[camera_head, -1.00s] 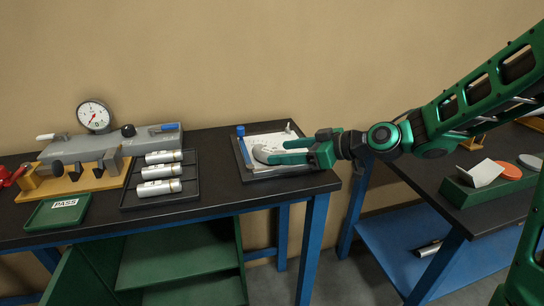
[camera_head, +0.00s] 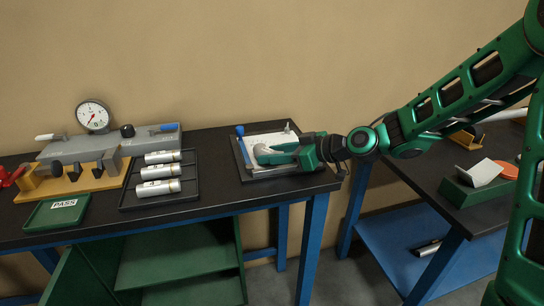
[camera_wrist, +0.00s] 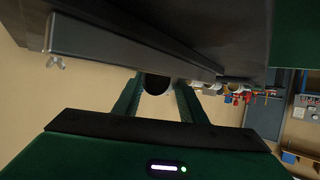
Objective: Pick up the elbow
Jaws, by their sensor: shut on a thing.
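The elbow is a light grey curved pipe piece (camera_head: 263,151) at the tray on the far right end of the left bench. My gripper (camera_head: 272,153) reaches in from the right, low over the tray, and is shut on the elbow. In the wrist view, a dark round end of the elbow (camera_wrist: 156,84) shows between my two green fingers. The fingers hide much of the elbow in the head view, and I cannot tell whether it touches the tray.
The dark tray (camera_head: 247,177) holds a white sheet and a blue-topped tool (camera_head: 240,131). Left of it are a rack of silver cylinders (camera_head: 160,171), a gauge (camera_head: 93,115) and a green PASS tray (camera_head: 58,213). A second bench (camera_head: 420,170) stands right, across a gap.

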